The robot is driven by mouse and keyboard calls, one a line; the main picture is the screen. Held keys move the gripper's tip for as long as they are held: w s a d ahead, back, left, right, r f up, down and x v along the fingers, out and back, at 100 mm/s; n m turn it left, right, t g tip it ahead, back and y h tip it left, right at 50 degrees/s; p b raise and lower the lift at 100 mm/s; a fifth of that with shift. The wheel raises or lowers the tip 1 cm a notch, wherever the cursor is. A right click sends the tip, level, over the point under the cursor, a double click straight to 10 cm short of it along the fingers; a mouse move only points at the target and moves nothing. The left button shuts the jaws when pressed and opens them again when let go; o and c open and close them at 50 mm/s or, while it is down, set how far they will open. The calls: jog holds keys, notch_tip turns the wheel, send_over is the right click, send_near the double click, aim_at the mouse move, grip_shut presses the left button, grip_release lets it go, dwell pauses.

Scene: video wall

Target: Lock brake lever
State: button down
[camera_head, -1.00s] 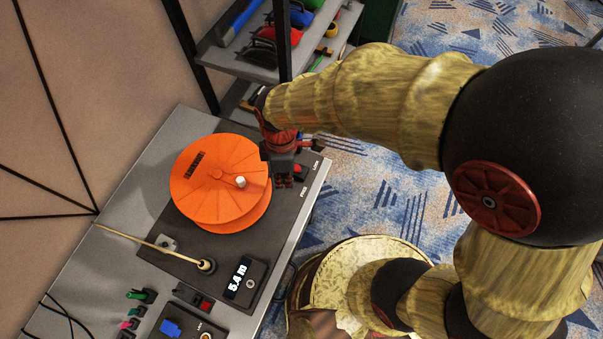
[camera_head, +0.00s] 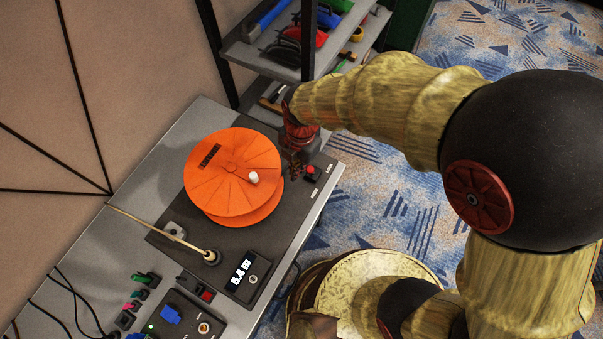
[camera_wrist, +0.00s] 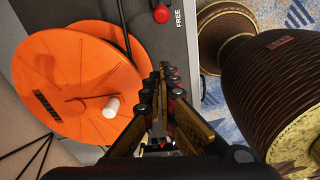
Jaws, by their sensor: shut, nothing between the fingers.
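The brake lever's red knob (camera_head: 309,170) stands at the right end of the dark winch plate, by the FREE and LOCK labels. In the wrist view the red knob (camera_wrist: 161,13) is at the top edge, beside the FREE label; the LOCK label is out of that view. My gripper (camera_head: 296,172) points down just left of the knob in the head view. In the wrist view my gripper (camera_wrist: 168,70) has its fingertips together and empty, below the knob in the picture. I cannot tell whether it touches the lever. The lever's shaft is mostly hidden.
The orange reel (camera_head: 233,178) with its white handle (camera_head: 253,177) stands close left of my gripper. A display (camera_head: 243,272) reads 5.4 m. A shelf (camera_head: 265,55) with tools rises behind. A small control box (camera_head: 185,318) sits at the front.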

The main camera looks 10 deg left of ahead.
aim_at(312, 171)
jog(key=shift+f, duration=0.1)
notch_tip(312, 171, down, 9)
jog(key=w+d+b, duration=0.1)
jog(key=w+b, duration=0.1)
jog(key=shift+w+d, duration=0.15)
jog(key=shift+w, duration=0.25)
jog(key=shift+b, duration=0.3)
